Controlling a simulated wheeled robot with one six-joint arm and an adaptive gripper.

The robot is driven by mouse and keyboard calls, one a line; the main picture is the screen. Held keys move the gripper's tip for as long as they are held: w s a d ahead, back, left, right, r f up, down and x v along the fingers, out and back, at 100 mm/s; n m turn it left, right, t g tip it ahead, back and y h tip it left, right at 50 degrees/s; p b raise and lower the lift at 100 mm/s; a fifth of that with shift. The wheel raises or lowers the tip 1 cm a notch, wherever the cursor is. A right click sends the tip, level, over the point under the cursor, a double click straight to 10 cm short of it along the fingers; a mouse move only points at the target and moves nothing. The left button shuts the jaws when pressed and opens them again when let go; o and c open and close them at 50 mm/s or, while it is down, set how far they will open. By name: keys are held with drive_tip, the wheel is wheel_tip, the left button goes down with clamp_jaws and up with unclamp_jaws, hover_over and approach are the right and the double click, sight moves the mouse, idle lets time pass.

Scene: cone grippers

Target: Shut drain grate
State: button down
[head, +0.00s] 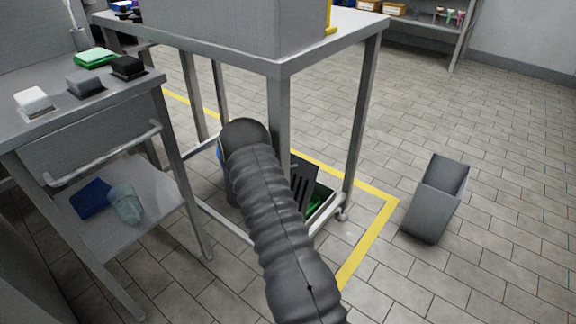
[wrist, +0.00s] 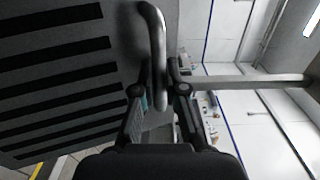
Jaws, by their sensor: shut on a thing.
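The drain grate (head: 301,181) is a dark slotted panel, tilted up over a floor opening with green inside (head: 318,199) under the metal table. My arm hides part of it in the head view. In the wrist view the grate (wrist: 62,78) fills the left side with its black slots. Its curved grey handle (wrist: 155,50) stands out from the panel. My gripper (wrist: 160,92) is closed around the lower part of this handle. My gripper is hidden behind my arm in the head view.
The table's legs (head: 363,125) and lower rails stand close around the grate. Yellow floor tape (head: 368,238) borders the spot. A grey bin (head: 436,200) stands to the right on open tiled floor. A cart (head: 125,215) with a lower shelf stands left.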

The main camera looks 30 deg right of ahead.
drive_tip(key=shift+a, duration=0.1)
drive_tip(key=c, duration=1.2)
unclamp_jaws()
drive_tip(key=v, duration=1.2)
drive_tip(key=shift+r, duration=0.15)
